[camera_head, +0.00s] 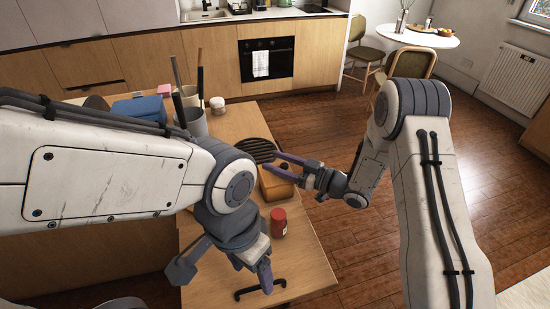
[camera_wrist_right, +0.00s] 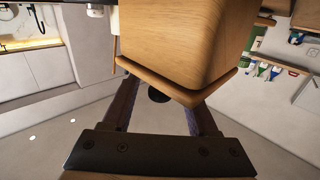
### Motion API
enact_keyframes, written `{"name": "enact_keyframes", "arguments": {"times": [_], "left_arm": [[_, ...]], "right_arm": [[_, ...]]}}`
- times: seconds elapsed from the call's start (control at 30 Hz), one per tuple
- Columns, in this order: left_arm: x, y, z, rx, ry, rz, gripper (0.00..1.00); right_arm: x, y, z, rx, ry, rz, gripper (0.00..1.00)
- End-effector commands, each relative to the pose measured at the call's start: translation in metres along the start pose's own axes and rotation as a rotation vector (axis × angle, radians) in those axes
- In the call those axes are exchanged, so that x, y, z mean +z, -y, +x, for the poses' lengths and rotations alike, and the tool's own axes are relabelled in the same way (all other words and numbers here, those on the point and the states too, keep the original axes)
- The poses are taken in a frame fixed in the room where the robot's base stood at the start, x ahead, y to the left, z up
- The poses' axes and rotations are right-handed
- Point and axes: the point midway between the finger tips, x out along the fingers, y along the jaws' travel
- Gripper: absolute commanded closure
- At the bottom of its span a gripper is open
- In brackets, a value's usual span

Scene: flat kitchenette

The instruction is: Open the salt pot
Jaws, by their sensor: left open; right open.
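A light wooden box with an overhanging lid-like edge, taken as the salt pot (camera_head: 277,184), stands on the wooden table (camera_head: 305,262) in the head view. It looks closed. In the right wrist view the salt pot (camera_wrist_right: 185,45) fills the top middle, its edge close to the fingertips. My right gripper (camera_head: 271,162) is open with purple fingers reaching in from the right by the pot's top; contact cannot be told. Its fingers also show in the wrist view (camera_wrist_right: 160,105). My left gripper (camera_head: 265,276) points down over the front of the table, away from the pot, holding nothing visible.
A red jar (camera_head: 278,222) stands in front of the pot. A round black ribbed trivet (camera_head: 257,149) lies behind it. A grey utensil holder (camera_head: 191,121), a small white jar (camera_head: 217,106) and a blue box (camera_head: 138,107) stand farther back. The floor right of the table is clear.

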Motion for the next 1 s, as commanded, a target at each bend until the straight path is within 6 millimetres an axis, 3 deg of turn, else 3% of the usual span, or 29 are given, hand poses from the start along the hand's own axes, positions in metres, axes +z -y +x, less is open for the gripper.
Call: {"name": "enact_keyframes", "arguments": {"times": [0.4, 0.57, 1.0], "left_arm": [[-0.0001, -0.0002, -0.0023, 0.000, 0.000, 0.000, 0.30], [-0.0001, -0.0002, -0.0023, 0.000, 0.000, 0.000, 0.30], [-0.0001, -0.0002, -0.0023, 0.000, 0.000, 0.000, 0.30]], "right_arm": [[0.0002, -0.0007, 0.0089, 0.002, 0.000, 0.001, 0.41], [0.0001, -0.0007, 0.0088, 0.002, 0.000, 0.000, 1.00], [-0.0001, -0.0008, 0.0087, 0.002, -0.001, 0.000, 1.00]]}}
